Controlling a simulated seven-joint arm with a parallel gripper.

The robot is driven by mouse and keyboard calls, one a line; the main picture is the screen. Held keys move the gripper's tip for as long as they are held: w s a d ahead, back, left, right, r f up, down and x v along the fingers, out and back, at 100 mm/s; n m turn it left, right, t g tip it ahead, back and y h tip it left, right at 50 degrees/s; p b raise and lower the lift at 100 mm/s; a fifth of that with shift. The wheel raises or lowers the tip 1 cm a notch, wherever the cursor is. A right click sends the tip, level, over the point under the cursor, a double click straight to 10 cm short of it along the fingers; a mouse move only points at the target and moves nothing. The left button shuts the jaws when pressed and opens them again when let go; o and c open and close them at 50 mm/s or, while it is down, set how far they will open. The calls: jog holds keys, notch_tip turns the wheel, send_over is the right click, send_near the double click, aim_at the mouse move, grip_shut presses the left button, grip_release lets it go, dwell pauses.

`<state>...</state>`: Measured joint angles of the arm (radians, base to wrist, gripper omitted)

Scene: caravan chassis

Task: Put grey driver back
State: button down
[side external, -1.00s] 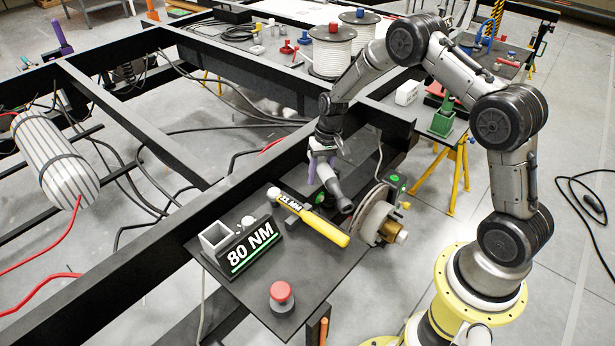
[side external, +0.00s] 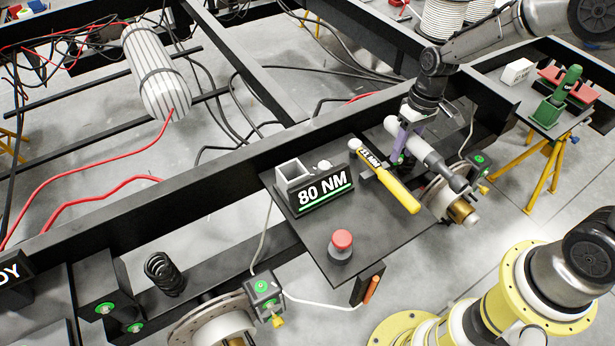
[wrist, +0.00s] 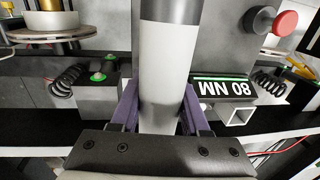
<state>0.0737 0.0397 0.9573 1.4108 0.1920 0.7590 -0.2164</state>
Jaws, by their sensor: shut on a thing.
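The grey driver (side external: 428,150) is a pale cylinder with a darker grey end. My gripper (side external: 399,143) is shut on it with purple fingers and holds it tilted above the table's right end, close to the wheel hub. In the wrist view the driver (wrist: 163,75) stands between my two fingers (wrist: 160,108). A black box marked "80 NM" (side external: 325,192) stands on the dark table, with an open square grey holder (side external: 291,172) at its left. The box also shows in the wrist view (wrist: 224,90), with the holder (wrist: 238,116) beside it. The holder looks empty.
A yellow-handled tool (side external: 398,190) with an "MM" label lies on the table (side external: 300,228) between the box and driver. A red button (side external: 342,240) stands near the front edge. The wheel hub (side external: 440,203) is close to the driver's end. A black chassis beam (side external: 220,158) runs behind.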

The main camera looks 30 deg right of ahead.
jog(key=shift+w+r, duration=0.1)
dwell(0.3)
notch_tip(320, 180, up, 21)
jog(key=t, duration=0.2)
jog(key=w+a+f+n+t+y, duration=0.15)
jog(key=w+a+f+t, duration=0.25)
jog(key=w+a+t, duration=0.75)
jog(key=w+a+r+t, duration=0.2)
jog(key=a, duration=0.4)
jog(key=w+a+r+t, duration=0.2)
jog(key=a, duration=0.4)
jog(key=shift+h, duration=0.45)
jog(key=f, duration=0.4)
jog(key=shift+w+d+f, duration=0.2)
jog(key=shift+d+f, duration=0.05)
